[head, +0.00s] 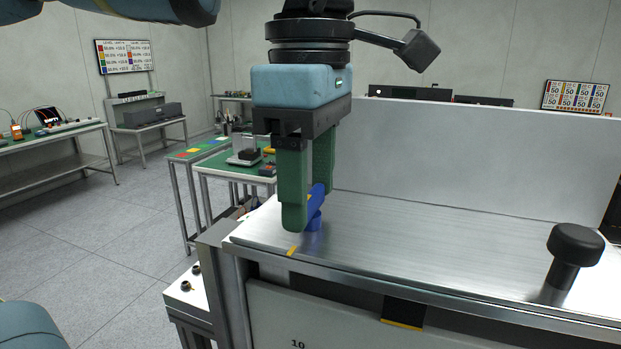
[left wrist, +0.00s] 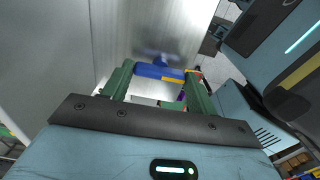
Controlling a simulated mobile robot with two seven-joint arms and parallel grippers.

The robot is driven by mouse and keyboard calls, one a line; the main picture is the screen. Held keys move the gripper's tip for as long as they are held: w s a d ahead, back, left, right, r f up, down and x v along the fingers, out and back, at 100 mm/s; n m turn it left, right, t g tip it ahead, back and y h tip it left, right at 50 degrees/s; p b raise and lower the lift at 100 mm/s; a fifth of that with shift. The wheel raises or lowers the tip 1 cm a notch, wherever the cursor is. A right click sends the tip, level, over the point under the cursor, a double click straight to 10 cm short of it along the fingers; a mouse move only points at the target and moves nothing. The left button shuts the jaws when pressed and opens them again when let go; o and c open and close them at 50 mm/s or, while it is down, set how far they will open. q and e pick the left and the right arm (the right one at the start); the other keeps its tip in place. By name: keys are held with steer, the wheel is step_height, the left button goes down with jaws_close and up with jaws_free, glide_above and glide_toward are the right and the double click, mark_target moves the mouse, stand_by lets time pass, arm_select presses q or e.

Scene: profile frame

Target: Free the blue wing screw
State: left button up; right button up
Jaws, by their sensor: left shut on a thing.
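The blue wing screw (head: 314,219) stands at the left end of the metal profile frame (head: 420,245), its wing raised above a round blue base. My left gripper (head: 306,205) points down over it, with its green fingers on either side of the wing. The gripper is shut on the wing. In the left wrist view the blue wing (left wrist: 158,71), with a yellow mark at one end, spans between the green fingertips (left wrist: 158,80). The screw's lower end is hidden. My right gripper is not in view.
A black knob (head: 575,246) stands on the frame's right part. An upright grey panel (head: 480,155) runs along the back. A green-topped table (head: 235,165) with small devices stands behind on the left. The floor at left is clear.

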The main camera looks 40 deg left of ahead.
arm_select(q)
steer(key=shift+w+f+n+b, duration=0.15)
steer(key=shift+n+b, duration=0.5)
steer(key=shift+n, duration=1.65)
steer(key=shift+n+b, duration=0.45)
steer(key=shift+n, duration=0.45)
steer(key=n, duration=1)
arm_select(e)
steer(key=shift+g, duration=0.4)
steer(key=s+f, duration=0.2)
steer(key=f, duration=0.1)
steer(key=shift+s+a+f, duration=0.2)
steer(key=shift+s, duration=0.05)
arm_select(q)
steer(key=shift+n, duration=0.3)
steer(key=o, duration=1)
steer(key=shift+r, duration=0.25)
